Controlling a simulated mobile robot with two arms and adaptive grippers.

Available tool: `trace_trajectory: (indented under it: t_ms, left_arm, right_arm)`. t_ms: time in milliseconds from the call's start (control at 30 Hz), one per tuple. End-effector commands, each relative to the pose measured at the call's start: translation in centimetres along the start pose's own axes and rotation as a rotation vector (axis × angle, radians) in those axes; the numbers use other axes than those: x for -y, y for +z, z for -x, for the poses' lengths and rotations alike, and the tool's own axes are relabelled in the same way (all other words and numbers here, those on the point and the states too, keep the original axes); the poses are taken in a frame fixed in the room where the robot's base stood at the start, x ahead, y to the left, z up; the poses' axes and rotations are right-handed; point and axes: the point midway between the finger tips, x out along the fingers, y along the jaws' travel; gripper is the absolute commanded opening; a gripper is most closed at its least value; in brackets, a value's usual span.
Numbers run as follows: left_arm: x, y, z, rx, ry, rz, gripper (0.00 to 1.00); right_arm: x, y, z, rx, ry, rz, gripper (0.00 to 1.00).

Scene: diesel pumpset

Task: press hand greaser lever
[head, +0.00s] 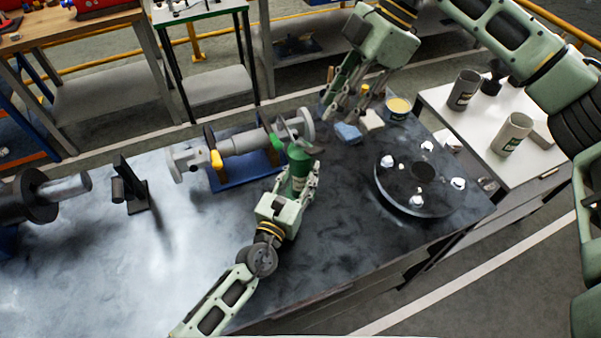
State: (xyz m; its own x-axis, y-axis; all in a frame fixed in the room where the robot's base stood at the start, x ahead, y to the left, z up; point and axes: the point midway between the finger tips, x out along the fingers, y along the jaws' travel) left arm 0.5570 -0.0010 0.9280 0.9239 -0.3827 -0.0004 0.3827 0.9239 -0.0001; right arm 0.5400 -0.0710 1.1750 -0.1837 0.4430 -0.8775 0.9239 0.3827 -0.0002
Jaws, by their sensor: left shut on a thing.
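A green cylinder, which looks like the hand greaser (300,160), stands in the middle of the bench, close in front of the grey shaft assembly. My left gripper (301,182) comes up from the lower left and is shut around its lower body. Its dark top shows above the fingers; I cannot clearly make out the lever. My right gripper (342,108) points down at the back of the bench, to the upper right of the greaser and apart from it. Its fingers look spread, with nothing visible between them.
The grey shaft assembly (240,145) lies on a blue stand (238,174) behind the greaser. A blue cloth or sponge (347,132), a yellow-topped tin (397,108) and a round dark flange (408,190) lie to the right. The bench's front left is clear.

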Motion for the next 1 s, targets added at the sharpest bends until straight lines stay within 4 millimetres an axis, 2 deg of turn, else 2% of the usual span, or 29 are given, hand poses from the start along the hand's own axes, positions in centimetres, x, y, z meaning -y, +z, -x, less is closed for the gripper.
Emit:
trace_trajectory:
  t_ms: [367,533,733,1000]
  left_arm:
    - [0.0,0.0,0.0,0.001,0.000,0.000,0.00]
    - [0.0,0.1,0.0,0.001,0.000,0.000,0.00]
    - [0.0,0.1,0.0,0.001,0.000,0.000,0.00]
    - [0.0,0.0,0.0,0.001,0.001,0.000,0.00]
  right_arm:
    - [0.0,0.0,0.0,0.000,0.000,0.000,0.31]
    - [-0.4,-0.6,0.4,0.012,-0.017,0.002,0.16]
    - [-1.6,-3.3,2.7,0.082,-0.108,-0.001,0.00]
    - [-2.1,-6.7,6.0,0.177,-0.200,-0.017,0.00]
